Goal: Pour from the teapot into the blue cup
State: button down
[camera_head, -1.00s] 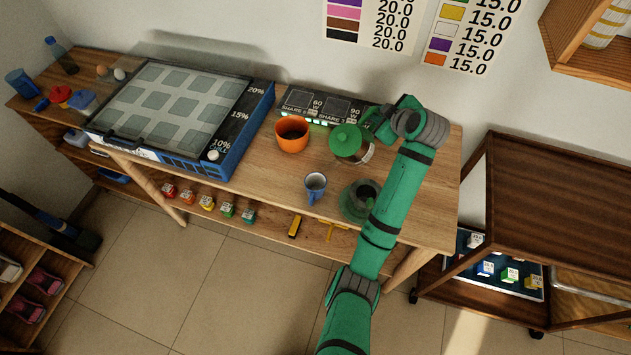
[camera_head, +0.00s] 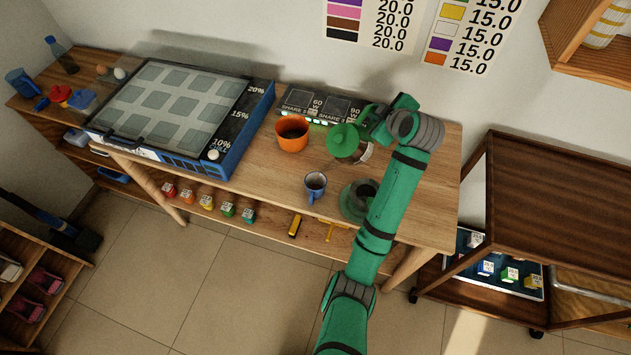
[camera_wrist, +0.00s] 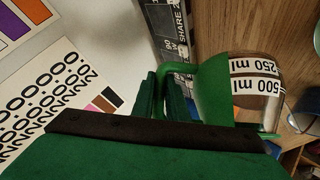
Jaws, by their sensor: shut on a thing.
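The teapot (camera_head: 343,141) has a green top and handle and a clear body. It is at the back right of the wooden table, and its top leans towards the left. In the wrist view the teapot (camera_wrist: 257,95) shows 250 ml and 500 ml marks. My gripper (camera_head: 374,120) is shut on its green handle (camera_wrist: 178,80), at the teapot's right side. A small cup with a blue handle (camera_head: 315,187) stands upright in front of the teapot, apart from it, with a dark inside. Whether the teapot touches the table is unclear.
An orange pot (camera_head: 292,134) stands left of the teapot. A green glass vessel (camera_head: 352,204) stands right of the cup, partly behind my arm. A dark panel (camera_head: 318,104) lies behind. A large blue-sided tray (camera_head: 235,130) fills the table's left. A blue tumbler (camera_head: 21,82) stands far left.

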aim_at(373, 108)
jog(key=shift+s+a+r+n+t+h+p, duration=0.15)
jog(key=shift+s+a+r+p, duration=0.1)
jog(key=shift+r, duration=0.25)
jog(key=shift+s+a+r+n+t+h+p, duration=0.1)
jog(key=shift+s+a+r+t+p, duration=0.15)
jog(key=shift+r, duration=0.25)
jog(key=shift+s+a+r+n+t+h+p, duration=0.15)
jog(key=shift+s+a+r, duration=0.1)
jog(key=shift+r, duration=0.25)
dwell(1.4)
